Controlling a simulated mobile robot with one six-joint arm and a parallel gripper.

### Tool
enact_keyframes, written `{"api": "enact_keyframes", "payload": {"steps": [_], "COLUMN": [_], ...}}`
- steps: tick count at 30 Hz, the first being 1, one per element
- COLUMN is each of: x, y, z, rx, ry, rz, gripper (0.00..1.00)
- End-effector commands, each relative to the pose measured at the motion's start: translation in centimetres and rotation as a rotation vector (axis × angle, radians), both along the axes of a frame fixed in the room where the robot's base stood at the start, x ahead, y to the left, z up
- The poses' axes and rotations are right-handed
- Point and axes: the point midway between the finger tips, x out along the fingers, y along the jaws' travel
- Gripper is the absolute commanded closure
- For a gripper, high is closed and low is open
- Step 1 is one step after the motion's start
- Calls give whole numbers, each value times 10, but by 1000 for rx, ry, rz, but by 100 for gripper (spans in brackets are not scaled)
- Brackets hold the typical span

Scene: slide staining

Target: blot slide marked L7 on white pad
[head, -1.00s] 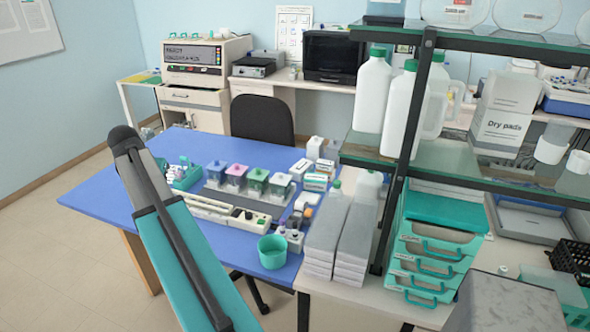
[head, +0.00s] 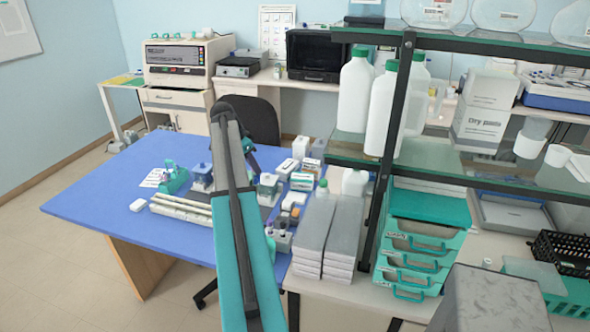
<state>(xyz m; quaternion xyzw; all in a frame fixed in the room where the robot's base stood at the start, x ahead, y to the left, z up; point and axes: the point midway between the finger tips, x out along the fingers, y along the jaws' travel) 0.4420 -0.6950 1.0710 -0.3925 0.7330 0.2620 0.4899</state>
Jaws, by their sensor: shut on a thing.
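My arm rises across the middle of the head view and bends over the blue table (head: 95,195); its far links show dark and teal behind the bend. My gripper is hidden behind the arm, so its jaws and anything in them do not show. No slide marked L7 can be made out. A small white block (head: 138,205) and a white printed sheet (head: 152,178) lie at the table's left; I cannot tell whether either is the white pad. Staining jars (head: 202,177) stand mid-table, partly behind my arm. A long pale rack (head: 180,210) lies in front of them.
A teal rack (head: 174,180) stands beside the sheet. Small boxes (head: 302,181) crowd the table's right side. Grey stacks (head: 315,235), teal drawers (head: 415,245) and a glass shelf (head: 450,165) with white bottles (head: 381,110) are at right. The table's left front is clear.

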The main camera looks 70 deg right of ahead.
Motion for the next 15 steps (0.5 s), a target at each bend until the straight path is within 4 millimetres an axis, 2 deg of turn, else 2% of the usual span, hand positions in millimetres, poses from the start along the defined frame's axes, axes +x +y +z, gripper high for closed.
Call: {"api": "enact_keyframes", "payload": {"steps": [1, 9, 15], "x": [-14, -82, -117], "y": [-14, -61, -91], "z": [0, -6, -33], "rx": [1, 0, 3], "ry": [1, 0, 2], "rz": [-44, -256, -362], "gripper": [100, 100, 100]}}
